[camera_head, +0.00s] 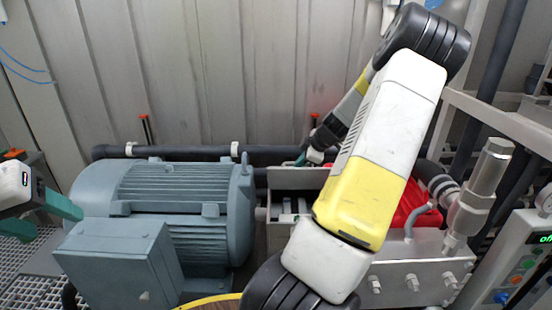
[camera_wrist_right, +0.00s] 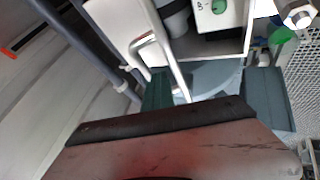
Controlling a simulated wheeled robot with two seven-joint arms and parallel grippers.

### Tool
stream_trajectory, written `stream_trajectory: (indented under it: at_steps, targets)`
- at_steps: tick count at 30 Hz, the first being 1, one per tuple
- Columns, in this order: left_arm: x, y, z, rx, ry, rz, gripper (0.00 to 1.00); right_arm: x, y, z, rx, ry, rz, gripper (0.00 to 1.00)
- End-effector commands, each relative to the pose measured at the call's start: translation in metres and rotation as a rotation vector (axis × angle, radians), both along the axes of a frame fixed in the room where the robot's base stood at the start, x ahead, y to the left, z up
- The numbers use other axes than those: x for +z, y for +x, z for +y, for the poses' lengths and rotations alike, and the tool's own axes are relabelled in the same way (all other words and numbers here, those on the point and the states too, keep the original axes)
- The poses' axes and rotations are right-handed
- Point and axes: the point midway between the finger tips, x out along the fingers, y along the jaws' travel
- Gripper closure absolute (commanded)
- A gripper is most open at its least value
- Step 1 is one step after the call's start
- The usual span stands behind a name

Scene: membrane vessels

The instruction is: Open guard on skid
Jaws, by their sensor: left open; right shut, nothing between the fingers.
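The red guard (camera_head: 407,203) sits on the grey metal skid (camera_head: 400,275), right of the motor, and is largely hidden behind my right arm. My right gripper (camera_head: 303,157) is shut and empty at the far side of the skid, by the guard's back left. My arm covers much of it, and contact with the guard cannot be seen. My left gripper (camera_head: 58,214) is open and empty at the left edge, beside the motor.
A blue-grey motor (camera_head: 195,195) with a terminal box (camera_head: 115,265) stands left of the guard. A dark pipe (camera_head: 200,153) runs behind, before a corrugated wall. Metal fittings (camera_head: 480,195) and a control box (camera_head: 530,250) showing "off" crowd the right side.

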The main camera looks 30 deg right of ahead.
Motion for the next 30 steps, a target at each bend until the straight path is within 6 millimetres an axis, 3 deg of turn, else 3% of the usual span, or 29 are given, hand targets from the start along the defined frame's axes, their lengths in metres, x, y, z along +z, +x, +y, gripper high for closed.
stream_trajectory:
  at_steps: [15,30]
  targets:
    - [0.0,0.0,0.0,0.0,0.0,0.0,0.41,0.012,0.041,-0.021,0.003,0.105,0.196,1.0]
    - [0.0,0.0,0.0,0.0,0.0,0.0,0.41,0.011,0.084,-0.046,0.001,0.105,0.193,1.0]
